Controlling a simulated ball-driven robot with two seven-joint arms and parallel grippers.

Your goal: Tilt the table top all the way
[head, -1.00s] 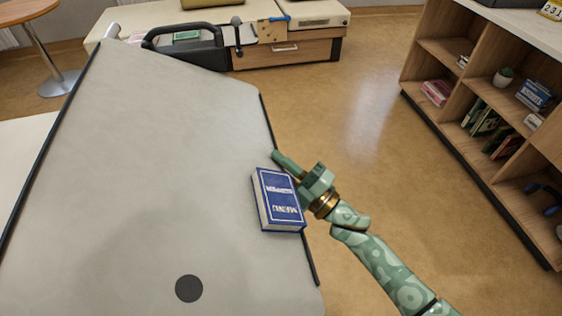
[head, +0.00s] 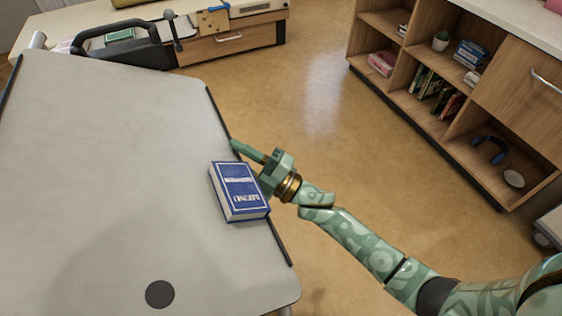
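The grey table top (head: 110,160) fills the left of the head view, with a dark strip along its right edge and a dark round spot near its front. A blue book marked MENU (head: 239,190) lies on it by the right edge. My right gripper (head: 243,151) is at that right edge, just beyond the book. One green finger points along the edge; the other finger is partly hidden by the book and the hand, so its opening does not show. Whether the gripper touches the edge is unclear. My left gripper is not in view.
A wooden shelf unit (head: 395,55) with books, a plant and headphones stands at the right. The floor (head: 320,130) between is clear.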

